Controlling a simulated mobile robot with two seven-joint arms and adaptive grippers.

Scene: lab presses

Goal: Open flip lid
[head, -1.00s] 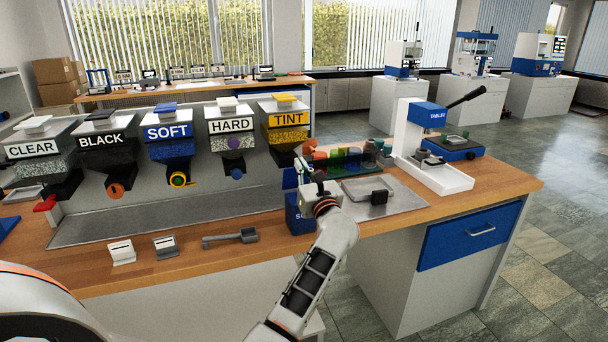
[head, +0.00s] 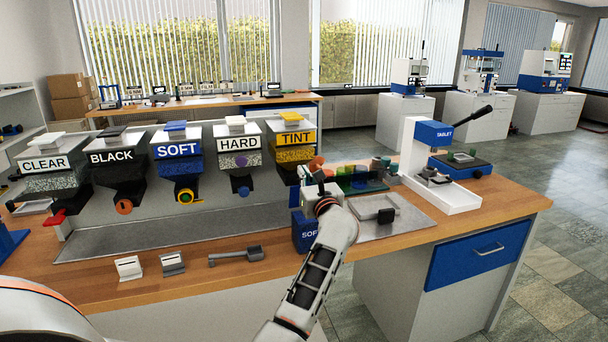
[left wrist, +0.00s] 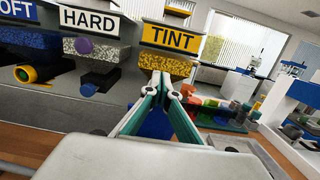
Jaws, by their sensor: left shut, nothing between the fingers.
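A row of labelled hoppers stands on the bench in the head view, each with a lid on top. The TINT hopper (head: 297,139) has a yellow lid (head: 297,120), which looks closed. My left gripper (head: 305,172) is in front of and below the TINT hopper. In the left wrist view its teal fingers (left wrist: 164,84) meet at the tips, shut and empty, apart from the hopper. Which lid the task means cannot be told. My right gripper is not visible.
A metal tray (head: 415,222), coloured containers (head: 355,180) and a TABLET press (head: 435,165) are to the right. Small holders (head: 128,268) and a grey tool (head: 236,255) lie along the front edge.

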